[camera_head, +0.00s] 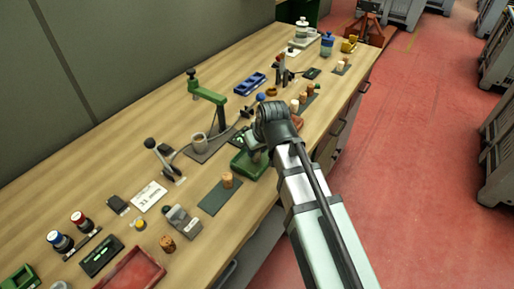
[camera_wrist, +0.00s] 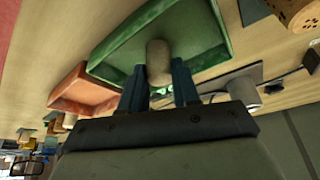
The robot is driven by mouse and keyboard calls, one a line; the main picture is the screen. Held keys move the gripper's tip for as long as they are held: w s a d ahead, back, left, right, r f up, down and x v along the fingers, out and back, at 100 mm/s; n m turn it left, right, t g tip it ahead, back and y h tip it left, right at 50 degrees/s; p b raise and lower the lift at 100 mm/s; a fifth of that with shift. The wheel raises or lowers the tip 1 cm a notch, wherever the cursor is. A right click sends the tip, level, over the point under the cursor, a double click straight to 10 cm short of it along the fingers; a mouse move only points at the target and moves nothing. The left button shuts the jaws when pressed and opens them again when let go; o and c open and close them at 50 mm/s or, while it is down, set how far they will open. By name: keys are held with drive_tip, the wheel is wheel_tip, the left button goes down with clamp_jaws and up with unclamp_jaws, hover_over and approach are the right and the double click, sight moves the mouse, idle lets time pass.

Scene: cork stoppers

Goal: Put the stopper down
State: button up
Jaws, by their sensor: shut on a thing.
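My gripper (camera_wrist: 158,82) is shut on a pale cork stopper (camera_wrist: 158,60), one finger on each side of it. In the wrist view the stopper overlaps a green tray (camera_wrist: 102,68); I cannot tell whether it touches the tray floor. In the head view my gripper (camera_head: 256,154) is over the same green tray (camera_head: 240,167), and my arm hides part of the tray. I cannot make out the held stopper clearly there.
A red tray (camera_head: 297,122) lies behind the green one; it also shows in the wrist view (camera_wrist: 72,104). A cork (camera_head: 228,179) stands on a dark mat (camera_head: 212,203). Another cork (camera_head: 168,243) stands nearer. A green press (camera_head: 212,97) and a cup (camera_head: 199,143) stand left of my gripper.

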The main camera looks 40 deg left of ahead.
drive_tip(key=o, duration=1)
drive_tip(key=v, duration=1.2)
drive_tip(key=shift+r, duration=0.15)
